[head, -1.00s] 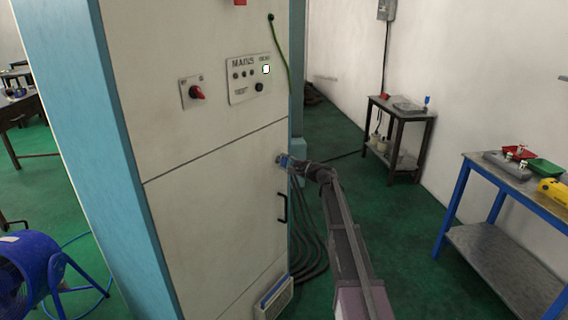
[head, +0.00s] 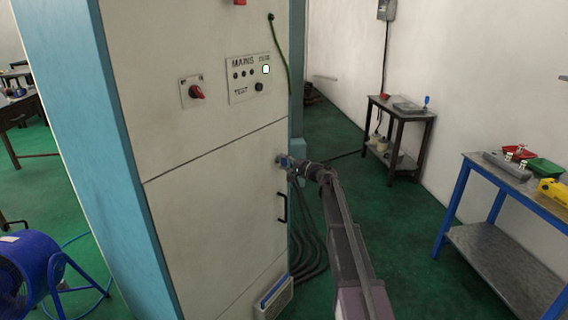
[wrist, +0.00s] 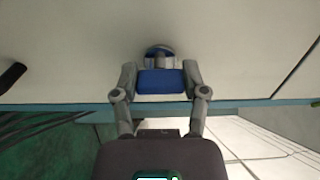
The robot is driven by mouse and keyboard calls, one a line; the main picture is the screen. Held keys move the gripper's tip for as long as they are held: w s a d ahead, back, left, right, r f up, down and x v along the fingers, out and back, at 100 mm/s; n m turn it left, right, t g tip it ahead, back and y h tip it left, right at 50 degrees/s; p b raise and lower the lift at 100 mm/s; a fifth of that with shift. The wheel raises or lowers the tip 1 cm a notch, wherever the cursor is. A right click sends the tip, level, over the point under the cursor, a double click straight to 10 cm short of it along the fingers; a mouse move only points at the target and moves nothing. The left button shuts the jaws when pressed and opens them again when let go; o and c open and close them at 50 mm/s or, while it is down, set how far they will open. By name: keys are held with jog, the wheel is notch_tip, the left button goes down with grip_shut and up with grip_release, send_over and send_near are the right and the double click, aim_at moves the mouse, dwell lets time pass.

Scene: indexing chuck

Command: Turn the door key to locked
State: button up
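The door key has a blue head (wrist: 161,83) and sits in a round metal lock (wrist: 159,50) on the pale cabinet door (head: 225,205). In the wrist view my gripper (wrist: 160,78) has one finger on each side of the blue head, and both appear to press on it. In the head view my gripper (head: 284,161) is at the door's right edge, and the small blue key is mostly hidden by it. I cannot read any lock markings.
A black door handle (head: 283,207) is just below my gripper. Dark cables (head: 313,255) hang by the cabinet's right side. A red rotary switch (head: 197,92) and a MAINS panel (head: 248,78) are above the door. A blue-legged workbench (head: 500,190) stands at right.

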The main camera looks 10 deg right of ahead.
jog(key=o, duration=0.4)
jog(key=shift+o, duration=0.2)
jog(key=v, duration=1.2)
